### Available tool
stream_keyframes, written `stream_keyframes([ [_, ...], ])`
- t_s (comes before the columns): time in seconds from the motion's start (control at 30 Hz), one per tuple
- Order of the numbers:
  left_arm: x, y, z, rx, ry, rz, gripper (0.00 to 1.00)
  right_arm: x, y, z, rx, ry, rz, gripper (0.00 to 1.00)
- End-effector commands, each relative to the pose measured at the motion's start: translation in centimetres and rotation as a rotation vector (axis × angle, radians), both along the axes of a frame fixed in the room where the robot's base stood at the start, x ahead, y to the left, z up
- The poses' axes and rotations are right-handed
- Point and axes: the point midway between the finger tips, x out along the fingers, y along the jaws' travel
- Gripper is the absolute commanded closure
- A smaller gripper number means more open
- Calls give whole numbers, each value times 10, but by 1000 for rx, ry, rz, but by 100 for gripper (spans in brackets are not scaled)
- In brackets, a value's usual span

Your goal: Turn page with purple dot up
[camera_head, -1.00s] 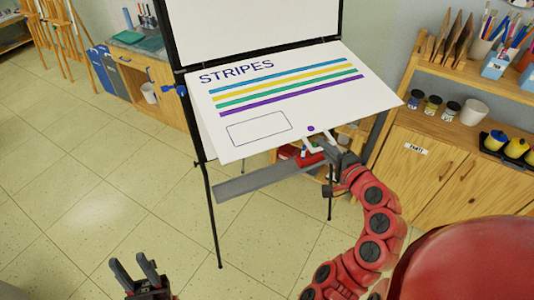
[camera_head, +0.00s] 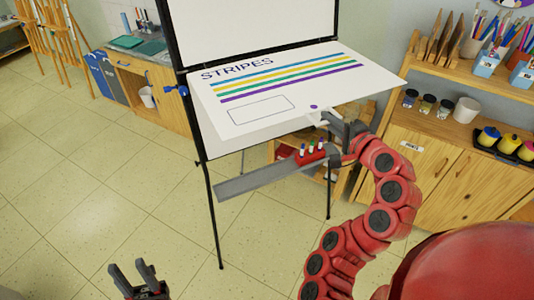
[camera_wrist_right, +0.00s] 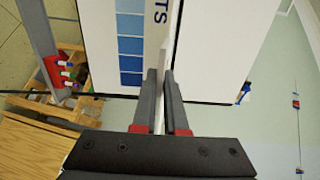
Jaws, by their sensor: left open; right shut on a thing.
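The page (camera_head: 285,75) with "STRIPES", several coloured stripes and a purple dot (camera_head: 314,107) is lifted away from the easel (camera_head: 205,190), its lower edge raised toward me. My right gripper (camera_head: 326,120) is shut on the page's lower edge beside the purple dot. In the right wrist view the page (camera_wrist_right: 162,60) is seen nearly edge-on between the fingers (camera_wrist_right: 161,110); blue squares (camera_wrist_right: 130,45) show on a sheet to its left. My left gripper (camera_head: 137,275) is open and empty, low at the bottom left, far from the page.
The easel's grey tray (camera_head: 250,182) holds a red marker holder (camera_head: 311,155) below the page. A wooden shelf unit (camera_head: 430,150) with jars and brushes stands at the right. A low cabinet (camera_head: 165,90) stands behind left. The floor at left is clear.

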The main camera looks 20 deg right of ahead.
Motion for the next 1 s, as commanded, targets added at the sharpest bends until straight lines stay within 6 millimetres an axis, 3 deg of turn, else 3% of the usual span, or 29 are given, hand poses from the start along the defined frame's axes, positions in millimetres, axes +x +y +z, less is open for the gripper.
stream_keyframes([
  [0.2, 0, 0, 0, 0, 0, 0, 57, 5, -1, 15, -2, -1, 5, 100],
  [0.6, 0, 0, 0, 0, 0, 0, 57, 6, -1, 18, -2, 0, 5, 100],
  [1.0, 0, 0, -1, 0, 0, 0, 57, 12, 0, 53, -4, -1, 6, 100],
])
